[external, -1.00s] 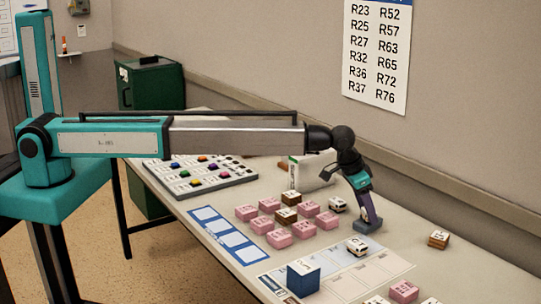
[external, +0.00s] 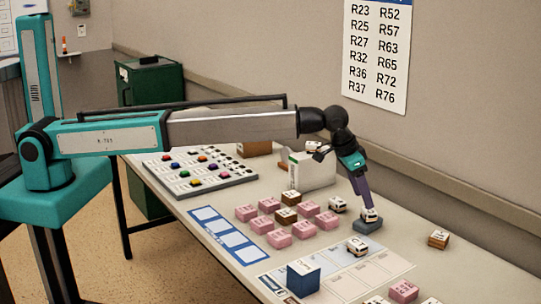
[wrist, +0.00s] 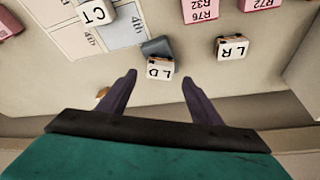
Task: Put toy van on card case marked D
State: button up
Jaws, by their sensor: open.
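A small white toy van (external: 370,215), with letters that look like LD on it in the wrist view (wrist: 160,70), sits on a low grey-blue block (external: 367,226). The block also shows behind it in the wrist view (wrist: 155,46). Any mark on this block is hidden or too small to read, so I cannot tell whether it is the card case marked D. My gripper (wrist: 158,78) is open. Its two fingers stand apart on either side of the van, with gaps to it in the wrist view. In the external view my gripper (external: 366,207) is just above the van.
Other white vans stand nearby, one marked LR (wrist: 232,47) and one marked CT (wrist: 97,12). Several pink blocks (external: 278,238) and a few brown ones are left of my gripper. A blue box (external: 303,279) stands in front. A white holder (external: 315,172) is behind.

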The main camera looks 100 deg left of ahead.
jog(key=b+v, duration=0.1)
jog(key=v, duration=0.5)
jog(key=shift+s, duration=0.1)
dwell(0.6)
